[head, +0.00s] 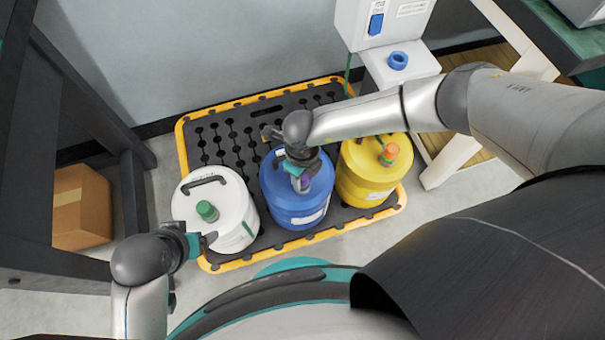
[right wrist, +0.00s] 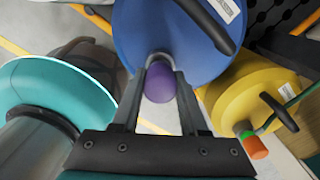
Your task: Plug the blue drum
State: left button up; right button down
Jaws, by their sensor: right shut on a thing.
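The blue drum (head: 285,214) stands upright in the middle of a row of three drums; its top also shows in the right wrist view (right wrist: 143,30). My right gripper (head: 300,178) is over its top and shut on a purple plug (right wrist: 159,87). The plug is at the drum top; I cannot tell whether it sits in the opening, which is hidden. My left gripper (head: 203,243) is low, close to the white drum's front side; its fingers are too small to judge.
The white drum (head: 236,190) with a green cap is on the left, the yellow drum (head: 358,185) with an orange cap on the right. All stand on a black pallet (head: 225,135) with a yellow rim. A cardboard box (head: 82,215) is at far left. The pallet's back is clear.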

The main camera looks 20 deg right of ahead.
pick_arm(q)
jog(key=shift+f+b, duration=0.3)
jog(key=shift+f, duration=0.05)
pick_arm(e)
jog(key=shift+f, duration=0.45)
jog(key=shift+c, duration=1.8)
grip_release()
pick_arm(q)
jog(key=shift+r, duration=0.15)
pick_arm(e)
jog(key=shift+r, duration=0.3)
notch_tip(320, 180, up, 6)
jog(key=p, duration=0.3)
jog(key=shift+f+p, duration=0.1)
jog(key=shift+p, duration=0.3)
pick_arm(q)
jog(key=s+a+f+g+p, duration=0.1)
jog(key=s+f+p, duration=0.3)
jog(key=f, duration=0.7)
jog(key=shift+s+a+f+g, duration=0.15)
jog(key=shift+s+a+g, duration=0.15)
jog(key=shift+s+a, duration=0.3)
pick_arm(e)
notch_tip(320, 180, up, 9)
